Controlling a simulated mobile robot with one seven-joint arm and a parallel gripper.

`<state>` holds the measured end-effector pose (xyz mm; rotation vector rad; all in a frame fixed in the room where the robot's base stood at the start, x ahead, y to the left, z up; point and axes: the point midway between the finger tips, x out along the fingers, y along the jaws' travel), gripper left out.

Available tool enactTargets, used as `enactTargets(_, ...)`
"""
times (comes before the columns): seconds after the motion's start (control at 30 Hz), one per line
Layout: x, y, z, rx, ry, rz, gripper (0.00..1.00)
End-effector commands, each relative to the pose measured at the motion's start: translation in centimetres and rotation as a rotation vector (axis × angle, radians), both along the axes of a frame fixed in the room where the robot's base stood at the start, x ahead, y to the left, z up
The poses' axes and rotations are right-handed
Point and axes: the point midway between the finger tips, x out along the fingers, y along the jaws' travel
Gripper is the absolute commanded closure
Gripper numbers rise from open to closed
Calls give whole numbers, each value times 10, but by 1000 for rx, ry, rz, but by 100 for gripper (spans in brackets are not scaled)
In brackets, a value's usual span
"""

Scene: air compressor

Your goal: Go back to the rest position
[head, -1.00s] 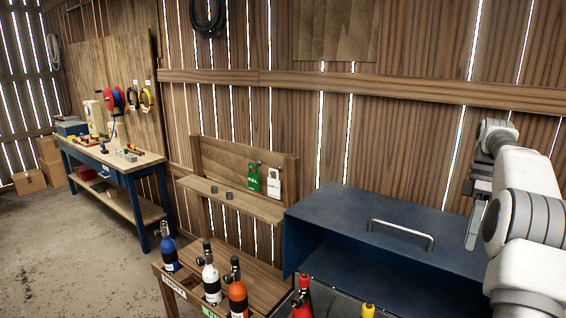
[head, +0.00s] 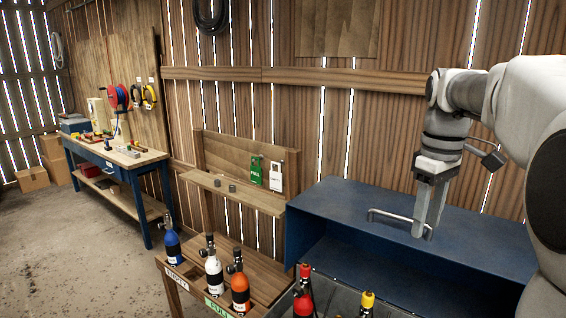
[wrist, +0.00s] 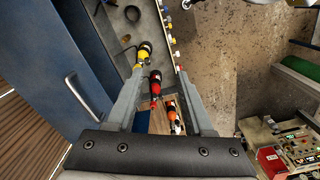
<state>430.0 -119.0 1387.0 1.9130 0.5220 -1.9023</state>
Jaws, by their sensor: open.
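My gripper (head: 430,208) is in the right half of the head view, pointing down in front of the blue cabinet's handle. In the wrist view my gripper (wrist: 158,100) shows two grey fingers spread apart with nothing held between them. Below and beyond the fingers lie a red bottle (wrist: 155,84) and a yellow bottle (wrist: 143,55). I cannot tell from the head view whether the fingers touch the handle.
A blue cabinet (head: 345,205) with a metal handle (head: 385,214) stands below my arm. A wooden rack holds blue (head: 172,245), white (head: 213,272) and orange bottles (head: 240,290). A workbench (head: 125,155) stands at the far left. The floor (head: 75,250) at left is clear.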

Motion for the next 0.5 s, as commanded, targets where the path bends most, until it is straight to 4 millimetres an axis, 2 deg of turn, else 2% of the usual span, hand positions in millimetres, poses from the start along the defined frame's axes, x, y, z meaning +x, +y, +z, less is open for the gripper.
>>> enactTargets(0.1,-27,27,-1,-17,-69,-72,48)
enactTargets(0.27,-63,56,-9,-21,-168,-177,48)
enactTargets(0.5,-120,90,-39,21,-315,-333,48)
